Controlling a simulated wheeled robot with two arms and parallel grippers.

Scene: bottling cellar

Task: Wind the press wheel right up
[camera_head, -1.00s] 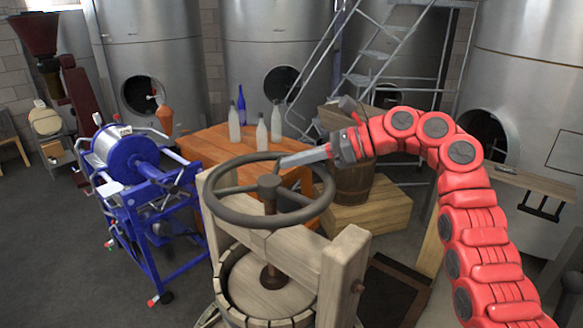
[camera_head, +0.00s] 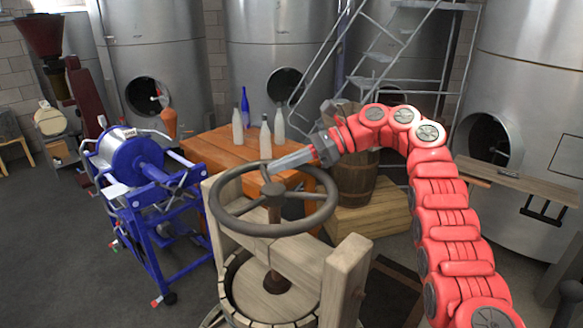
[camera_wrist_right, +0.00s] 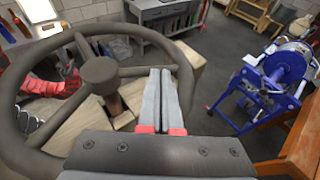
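The press wheel (camera_head: 222,216) is a dark round wheel with spokes and a hub, lying level on the screw above the wooden press frame (camera_head: 343,275). It also shows in the right wrist view (camera_wrist_right: 16,132). My right gripper (camera_head: 272,167) is at the wheel's far side, its fingers reaching in over the rim beside a spoke. In the right wrist view its two fingers (camera_wrist_right: 160,95) lie together with only a thin line between them, close to that spoke. I cannot tell whether they touch it. My left gripper cannot be made out.
A slatted tub (camera_head: 240,308) sits under the wheel. Behind stands an orange table (camera_head: 205,150) with several bottles, and a barrel (camera_head: 355,185) on a wooden box (camera_head: 370,217). A blue machine (camera_head: 140,210) stands to the left. Grey floor is free at the left.

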